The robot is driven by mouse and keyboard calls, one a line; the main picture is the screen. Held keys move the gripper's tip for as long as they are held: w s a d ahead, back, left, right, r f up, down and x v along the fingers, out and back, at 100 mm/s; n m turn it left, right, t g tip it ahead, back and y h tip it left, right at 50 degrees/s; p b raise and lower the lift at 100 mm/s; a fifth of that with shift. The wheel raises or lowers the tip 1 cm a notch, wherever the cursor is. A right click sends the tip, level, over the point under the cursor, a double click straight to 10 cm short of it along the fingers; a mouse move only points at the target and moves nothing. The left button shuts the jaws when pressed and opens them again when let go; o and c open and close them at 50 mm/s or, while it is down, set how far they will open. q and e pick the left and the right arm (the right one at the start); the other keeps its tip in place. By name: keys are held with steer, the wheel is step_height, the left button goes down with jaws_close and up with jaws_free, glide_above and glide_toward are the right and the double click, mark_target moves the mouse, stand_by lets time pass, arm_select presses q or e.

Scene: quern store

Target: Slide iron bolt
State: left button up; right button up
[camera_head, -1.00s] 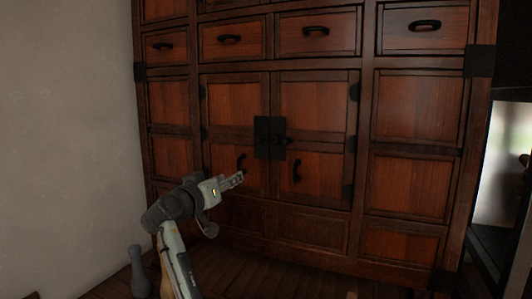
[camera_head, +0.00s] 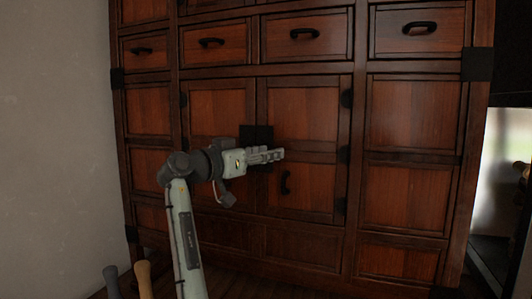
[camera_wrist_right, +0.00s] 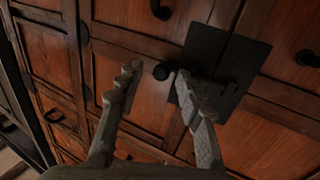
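The black iron lock plate (camera_head: 257,132) sits across the seam of the cabinet's two middle doors. In the head view my right gripper (camera_head: 281,154) is in front of the plate's lower part and hides the iron bolt. In the right wrist view the plate (camera_wrist_right: 222,58) is partly behind one finger. The bolt's dark round end (camera_wrist_right: 161,72) sticks out of the plate's edge and shows between the fingertips. My right gripper (camera_wrist_right: 160,80) is open, its fingers apart on either side of that end. Whether a finger touches the bolt or plate I cannot tell. My left gripper is not in view.
The wooden cabinet (camera_head: 414,112) has drawers with black handles above the doors. A curved door handle (camera_head: 285,182) is just below my right gripper. Two rounded posts (camera_head: 144,279) stand at lower left. A pale wall (camera_head: 50,130) is at left, a dark frame at right.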

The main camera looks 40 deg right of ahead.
steer(key=shift+d, duration=0.1)
jaws_close()
stand_by(0.4)
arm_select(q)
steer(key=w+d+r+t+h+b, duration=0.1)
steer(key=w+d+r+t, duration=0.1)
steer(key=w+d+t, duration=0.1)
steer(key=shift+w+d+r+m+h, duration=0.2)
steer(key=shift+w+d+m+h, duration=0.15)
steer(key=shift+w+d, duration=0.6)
arm_select(e)
steer(key=s, duration=0.1)
steer(key=s+d, duration=0.1)
steer(key=s, duration=0.1)
steer(key=s+d, duration=0.1)
steer(key=shift+s+d+f, duration=0.1)
steer(key=shift+s+d, duration=0.1)
steer(key=shift+s, duration=0.2)
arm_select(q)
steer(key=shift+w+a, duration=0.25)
arm_select(e)
jaws_free()
steer(key=shift+s+d, duration=0.1)
